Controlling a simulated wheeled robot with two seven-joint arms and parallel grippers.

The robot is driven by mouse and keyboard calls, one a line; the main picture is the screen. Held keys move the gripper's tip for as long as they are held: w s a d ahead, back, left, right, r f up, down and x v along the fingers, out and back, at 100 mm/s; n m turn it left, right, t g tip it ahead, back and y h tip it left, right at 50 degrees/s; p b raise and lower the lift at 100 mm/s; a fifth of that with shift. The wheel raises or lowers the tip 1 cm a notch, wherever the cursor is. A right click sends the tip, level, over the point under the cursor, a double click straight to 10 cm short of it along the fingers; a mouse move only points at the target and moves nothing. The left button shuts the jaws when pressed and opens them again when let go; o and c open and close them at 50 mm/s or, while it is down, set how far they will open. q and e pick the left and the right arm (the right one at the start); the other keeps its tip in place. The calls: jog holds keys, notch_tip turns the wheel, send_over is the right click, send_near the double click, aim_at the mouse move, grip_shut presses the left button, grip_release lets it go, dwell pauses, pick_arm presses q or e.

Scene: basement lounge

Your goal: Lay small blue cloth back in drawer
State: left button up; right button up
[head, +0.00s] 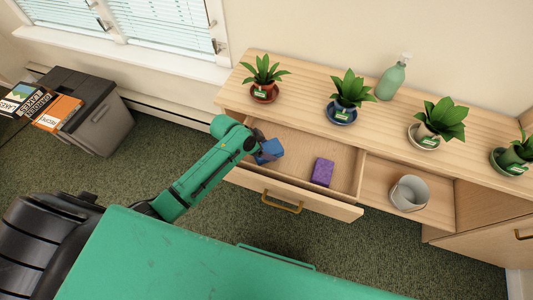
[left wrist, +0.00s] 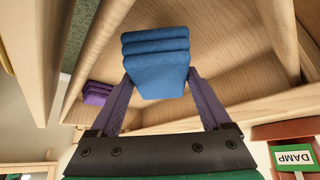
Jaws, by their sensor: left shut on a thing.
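The small blue cloth (head: 269,151) is a folded stack held between the fingers of my left gripper (head: 258,146). In the left wrist view the blue cloth (left wrist: 157,60) fills the space between the two fingertips (left wrist: 160,82), with the drawer floor behind it. The drawer (head: 290,203) is pulled open, and the cloth is over its left part. I cannot tell whether the cloth touches the drawer floor. A folded purple cloth (head: 322,172) lies in the drawer to the right of the blue one; it also shows in the left wrist view (left wrist: 97,93). My right gripper is not in view.
A grey bucket (head: 409,193) sits in the open compartment right of the drawer. A grey bin (head: 98,119) with books stands at left.

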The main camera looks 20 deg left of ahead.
pick_arm(q)
notch_tip(320, 180, down, 4)
jog(key=shift+r, duration=0.1)
jog(key=o, duration=1)
jog(key=shift+s, duration=0.1)
jog(key=v, duration=1.2)
jog(key=shift+p, duration=0.4)
jog(key=shift+r, duration=0.1)
